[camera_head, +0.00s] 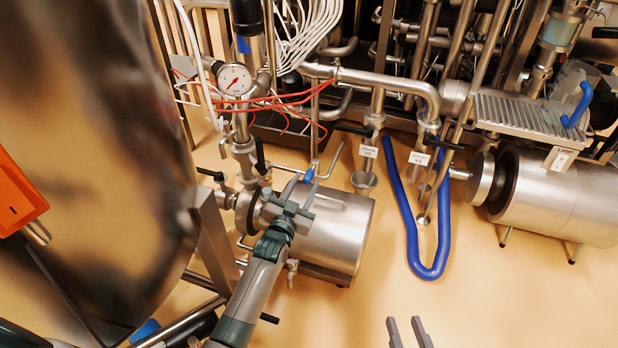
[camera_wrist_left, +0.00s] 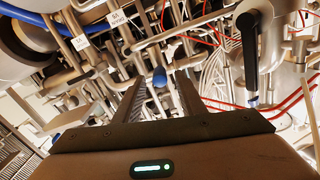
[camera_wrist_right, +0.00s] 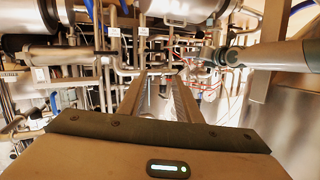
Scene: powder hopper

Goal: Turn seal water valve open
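A small blue valve handle (camera_head: 308,174) sits on a thin pipe above the steel motor housing (camera_head: 335,235); I take it to be the seal water valve, but no label on it is readable. My left gripper (camera_head: 300,187) is open, its fingertips close to this blue handle. In the left wrist view the blue handle (camera_wrist_left: 159,76) appears between and just beyond the two spread fingers. Contact cannot be told. My right gripper (camera_head: 407,331) is open and empty at the bottom of the head view, well away from the valve.
A pressure gauge (camera_head: 235,80) and black-handled valves (camera_head: 260,155) stand left of the blue handle. A blue hose (camera_head: 412,225) hangs to the right, beside tagged valves. A large steel hopper (camera_head: 100,150) fills the left. The floor at lower right is clear.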

